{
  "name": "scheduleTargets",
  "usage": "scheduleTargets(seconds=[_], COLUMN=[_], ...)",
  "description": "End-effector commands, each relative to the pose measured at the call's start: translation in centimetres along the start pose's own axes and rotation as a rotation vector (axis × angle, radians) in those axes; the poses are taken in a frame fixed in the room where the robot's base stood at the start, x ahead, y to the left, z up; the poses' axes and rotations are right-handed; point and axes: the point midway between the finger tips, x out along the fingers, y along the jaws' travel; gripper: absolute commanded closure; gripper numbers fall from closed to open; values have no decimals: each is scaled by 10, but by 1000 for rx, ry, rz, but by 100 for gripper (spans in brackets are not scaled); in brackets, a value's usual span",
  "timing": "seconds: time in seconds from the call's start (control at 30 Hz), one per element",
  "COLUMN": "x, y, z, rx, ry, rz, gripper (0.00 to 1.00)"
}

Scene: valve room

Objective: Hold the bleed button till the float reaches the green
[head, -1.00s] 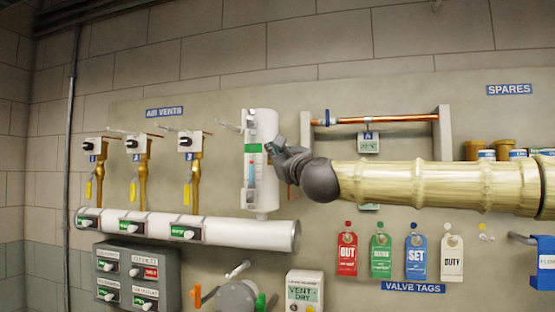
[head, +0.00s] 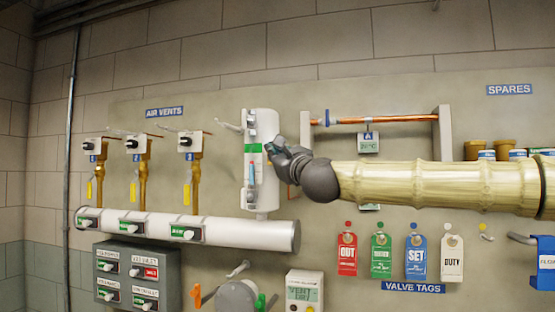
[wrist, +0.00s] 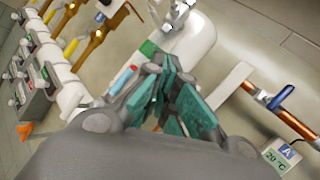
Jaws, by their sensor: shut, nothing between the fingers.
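A white upright cylinder (head: 264,190) with a sight gauge stands on the wall panel. A green band (head: 253,148) crosses the gauge. Below the band is a blue column; in the wrist view the blue column (wrist: 122,81) has a small red float (wrist: 134,67) at its top, just under the green band (wrist: 149,47). My gripper (head: 272,150) is shut and empty, its tips close to the cylinder's right side at about band height. The wrist view shows its teal finger pads (wrist: 168,75) together. I cannot make out the bleed button or whether the tips touch anything.
A white horizontal pipe (head: 250,232) runs below the cylinder. Brass air vents (head: 141,180) stand at left. A copper pipe (head: 385,120) on a grey frame is right of the cylinder. Valve tags (head: 381,255) hang below my arm. A control box (head: 137,275) is lower left.

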Motion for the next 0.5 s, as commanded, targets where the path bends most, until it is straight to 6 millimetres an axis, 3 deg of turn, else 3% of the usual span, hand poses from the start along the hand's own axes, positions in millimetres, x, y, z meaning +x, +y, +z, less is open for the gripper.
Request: scheduleTargets(seconds=[0.5], x=[6], y=[-4], z=[-4], rx=[0], ry=[0], rz=[1], gripper=[100])
